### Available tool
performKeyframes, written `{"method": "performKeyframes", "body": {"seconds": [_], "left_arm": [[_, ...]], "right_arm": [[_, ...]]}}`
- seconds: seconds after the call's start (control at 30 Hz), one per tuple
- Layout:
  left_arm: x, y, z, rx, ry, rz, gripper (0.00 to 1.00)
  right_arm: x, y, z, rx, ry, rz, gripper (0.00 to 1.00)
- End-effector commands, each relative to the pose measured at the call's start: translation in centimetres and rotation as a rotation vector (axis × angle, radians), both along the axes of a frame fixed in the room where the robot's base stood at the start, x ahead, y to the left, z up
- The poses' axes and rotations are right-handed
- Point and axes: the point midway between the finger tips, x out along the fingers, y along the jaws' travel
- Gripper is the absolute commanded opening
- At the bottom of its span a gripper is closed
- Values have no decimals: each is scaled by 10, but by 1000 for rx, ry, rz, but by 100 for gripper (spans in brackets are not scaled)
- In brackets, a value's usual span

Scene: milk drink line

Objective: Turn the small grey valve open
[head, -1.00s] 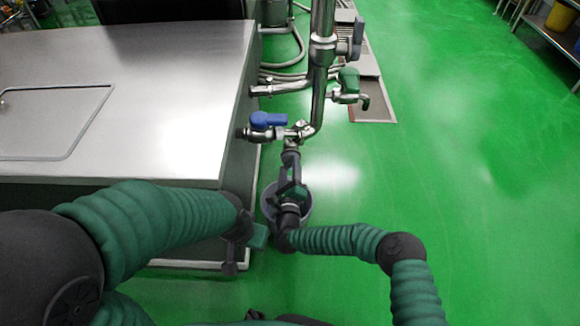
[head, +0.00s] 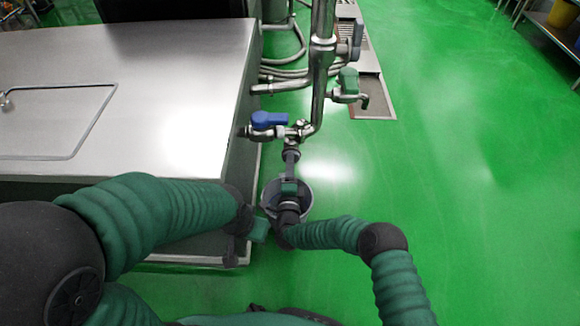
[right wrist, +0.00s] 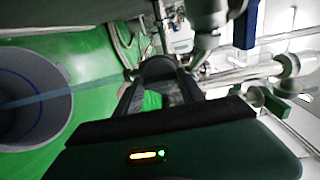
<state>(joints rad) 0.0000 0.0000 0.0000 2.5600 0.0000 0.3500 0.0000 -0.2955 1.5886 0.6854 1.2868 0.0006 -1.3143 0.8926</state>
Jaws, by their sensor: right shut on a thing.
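The small grey valve (head: 290,154) sits at the lower end of the steel pipework, below the blue-handled valve (head: 268,120). My right gripper (head: 289,172) reaches up to it from below and is shut on its grey handle. In the right wrist view the fingers (right wrist: 160,80) meet around a dark part, and the exact contact is hard to see. My left gripper (head: 258,229) hangs beside the steel table's near right corner, away from the valve. Its fingers are too small to judge.
A grey bucket (head: 306,203) stands on the green floor under the right gripper; it also shows in the right wrist view (right wrist: 60,112). A steel table (head: 200,70) fills the left. A green-handled tap (head: 348,80) is farther up the pipe.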

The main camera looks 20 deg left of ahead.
Motion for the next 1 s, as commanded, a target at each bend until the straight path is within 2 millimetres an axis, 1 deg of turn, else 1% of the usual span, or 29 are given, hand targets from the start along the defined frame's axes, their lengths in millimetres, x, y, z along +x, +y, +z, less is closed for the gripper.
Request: {"method": "performKeyframes", "body": {"seconds": [0.03, 0.53, 0.57, 0.6, 0.7, 1.0], "left_arm": [[0, 0, 0, 0, 0, 0, 0], [0, 0, 0, 0, 0, 0, 0], [0, 0, 0, 0, 0, 0, 0], [0, 0, 0, 0, 0, 0, 0], [0, 0, 0, 0, 0, 0, 0], [0, 0, 2, 0, 0, 0, 0]], "right_arm": [[-4, 4, -4, -9, 8, 11, 6], [-5, 4, -6, -28, 6, 13, 6], [-5, 4, -6, -28, 6, 13, 50], [-5, 4, -6, -28, 6, 12, 56], [-4, 3, -5, -26, 3, 9, 68], [-3, 1, -2, -23, -2, 5, 68]]}}
